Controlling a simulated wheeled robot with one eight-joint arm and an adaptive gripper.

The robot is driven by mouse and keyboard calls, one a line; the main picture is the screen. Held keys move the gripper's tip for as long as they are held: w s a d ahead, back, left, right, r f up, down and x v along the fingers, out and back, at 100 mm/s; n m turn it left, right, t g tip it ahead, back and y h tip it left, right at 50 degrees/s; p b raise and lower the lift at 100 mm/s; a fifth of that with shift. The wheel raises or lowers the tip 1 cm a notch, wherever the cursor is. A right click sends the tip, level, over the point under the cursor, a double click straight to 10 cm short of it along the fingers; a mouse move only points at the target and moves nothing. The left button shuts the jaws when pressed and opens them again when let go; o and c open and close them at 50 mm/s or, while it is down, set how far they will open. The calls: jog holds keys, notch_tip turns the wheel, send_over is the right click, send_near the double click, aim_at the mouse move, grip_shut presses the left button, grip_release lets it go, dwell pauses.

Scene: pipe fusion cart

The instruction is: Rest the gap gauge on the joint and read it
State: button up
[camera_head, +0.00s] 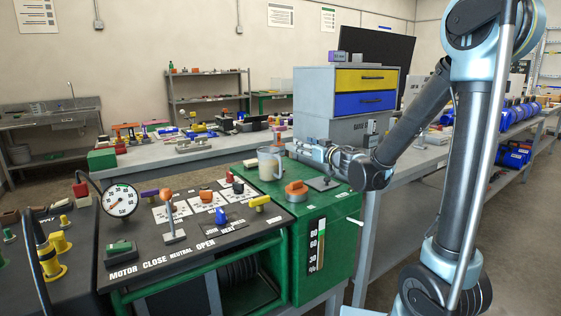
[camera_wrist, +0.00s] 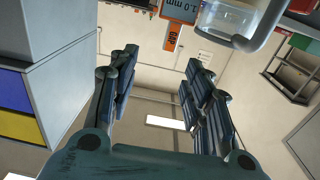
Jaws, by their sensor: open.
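The gap gauge (camera_wrist: 170,37) shows in the wrist view at the top, beyond my fingertips. It has an orange end marked GAP and a dark face reading 1.0 mm. In the head view an orange piece (camera_head: 278,132) behind the clear mug may be the same gauge; I cannot tell for sure. My gripper (camera_head: 297,148) is level above the green cart's right side, next to the mug, and points left. In the wrist view my gripper (camera_wrist: 160,58) is open with nothing between its fingers. I cannot make out the joint.
The clear mug (camera_head: 270,163) stands on the green cart (camera_head: 326,212), close to my gripper; it also shows in the wrist view (camera_wrist: 232,18). An orange knob (camera_head: 296,190) is in front. A control panel (camera_head: 150,246) with levers and a dial (camera_head: 120,200) is left. A drawer cabinet (camera_head: 318,92) stands behind.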

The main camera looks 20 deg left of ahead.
jog(key=a, duration=0.1)
send_near(279, 137)
jog(key=x, duration=0.6)
jog(key=shift+w+d+f, duration=0.1)
jog(key=shift+w+d, duration=0.15)
jog(key=shift+d, duration=0.05)
jog(key=shift+s+a+x, duration=0.15)
jog(key=shift+x, duration=1.2)
jog(key=shift+s+a+x, duration=0.1)
jog(key=shift+s+x, duration=0.05)
jog(key=shift+x, duration=1.25)
jog(key=shift+c, duration=0.2)
grip_shut()
